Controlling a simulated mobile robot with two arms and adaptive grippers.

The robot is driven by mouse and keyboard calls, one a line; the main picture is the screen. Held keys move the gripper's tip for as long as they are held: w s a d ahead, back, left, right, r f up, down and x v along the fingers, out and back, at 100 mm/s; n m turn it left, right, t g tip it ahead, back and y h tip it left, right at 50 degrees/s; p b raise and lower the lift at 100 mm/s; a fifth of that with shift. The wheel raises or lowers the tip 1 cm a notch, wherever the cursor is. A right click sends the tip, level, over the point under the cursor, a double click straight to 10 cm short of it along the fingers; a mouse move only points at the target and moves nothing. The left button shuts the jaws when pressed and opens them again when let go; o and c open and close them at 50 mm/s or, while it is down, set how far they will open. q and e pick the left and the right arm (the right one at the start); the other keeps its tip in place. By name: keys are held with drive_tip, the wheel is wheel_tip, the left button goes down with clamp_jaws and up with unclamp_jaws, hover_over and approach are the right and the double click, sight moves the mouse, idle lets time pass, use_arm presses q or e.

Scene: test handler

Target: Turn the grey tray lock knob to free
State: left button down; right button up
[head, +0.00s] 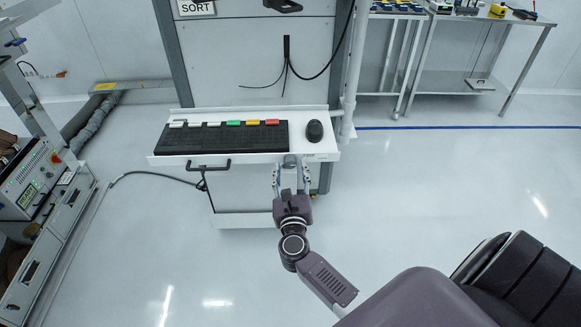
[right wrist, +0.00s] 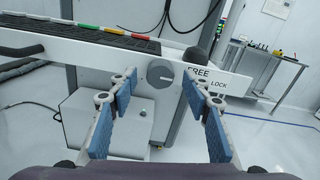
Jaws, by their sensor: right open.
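The grey lock knob (right wrist: 160,73) is a round disc on the front edge of the white console shelf. Beside it in the right wrist view are the printed words FREE (right wrist: 198,71) and LOCK (right wrist: 218,81). I cannot tell which word the knob points to. In the head view the knob (head: 290,160) shows small at the shelf's front edge. My right gripper (head: 290,176) is open just in front of it. In the right wrist view its blue-padded fingers (right wrist: 159,88) stand left and right of the knob, apart from it. My left gripper is not in view.
A black keyboard (head: 222,139) with coloured keys and a dark mouse (head: 315,131) sit on the white shelf (head: 325,150). A black handle (head: 208,167) juts out left of the knob. A cabinet (head: 50,225) stands at far left. The floor at right is clear.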

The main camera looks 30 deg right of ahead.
drive_tip(key=shift+w+d, duration=0.3)
drive_tip(key=shift+w, duration=0.15)
drive_tip(key=shift+c, duration=0.4)
drive_tip(key=c, duration=1.1)
